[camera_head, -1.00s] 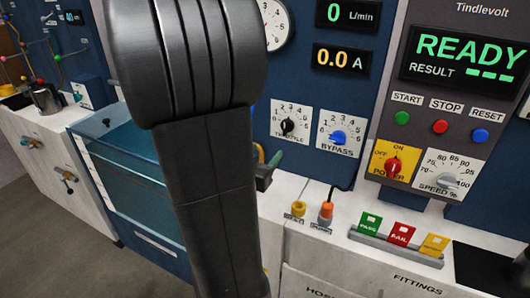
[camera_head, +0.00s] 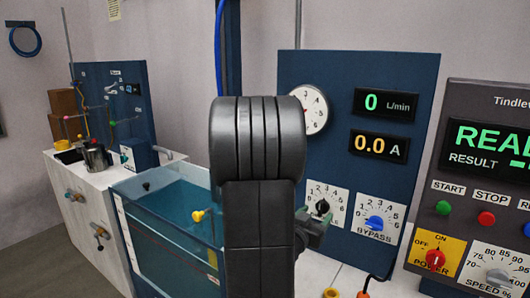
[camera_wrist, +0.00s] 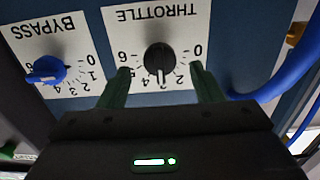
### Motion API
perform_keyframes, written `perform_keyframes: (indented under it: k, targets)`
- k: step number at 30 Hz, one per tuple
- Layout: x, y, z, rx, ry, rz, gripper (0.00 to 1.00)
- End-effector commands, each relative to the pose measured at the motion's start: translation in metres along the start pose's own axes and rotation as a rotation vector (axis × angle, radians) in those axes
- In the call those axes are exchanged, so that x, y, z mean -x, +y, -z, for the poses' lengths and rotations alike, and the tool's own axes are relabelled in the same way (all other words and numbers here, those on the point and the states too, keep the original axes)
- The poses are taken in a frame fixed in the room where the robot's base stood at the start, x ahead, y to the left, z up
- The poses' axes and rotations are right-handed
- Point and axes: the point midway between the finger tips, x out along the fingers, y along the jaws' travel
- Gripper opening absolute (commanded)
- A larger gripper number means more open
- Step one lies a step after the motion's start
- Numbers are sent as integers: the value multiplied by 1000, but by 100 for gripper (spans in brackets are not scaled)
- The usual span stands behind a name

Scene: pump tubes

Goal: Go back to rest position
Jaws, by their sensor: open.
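My gripper (camera_wrist: 160,72) is open and empty, its two green fingers spread in the wrist view. The black throttle knob (camera_wrist: 160,58) shows between the fingertips, with its dial plate behind; I cannot tell how far off the knob is. In the head view my arm stands upright in the middle, and part of my gripper (camera_head: 313,228) shows at its right edge, just below the throttle knob (camera_head: 322,207). The rest of the gripper is hidden behind the arm.
The blue bypass knob (camera_wrist: 46,69) is beside the throttle dial. A blue hose (camera_wrist: 285,75) runs close to the finger on the right. A water tank (camera_head: 150,232) with a yellow fitting (camera_head: 198,215) stands left of my arm. The panel display (camera_head: 384,105) reads 0 L/min.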

Motion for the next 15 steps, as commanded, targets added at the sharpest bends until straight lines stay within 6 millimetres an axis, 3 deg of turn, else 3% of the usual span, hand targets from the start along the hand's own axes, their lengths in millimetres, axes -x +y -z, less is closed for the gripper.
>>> perform_keyframes:
  k: [6, 15]
  targets:
    - [-25, 1, 1, 1, 0, -1, 59]
    - [-28, 0, 0, -10, 0, 1, 59]
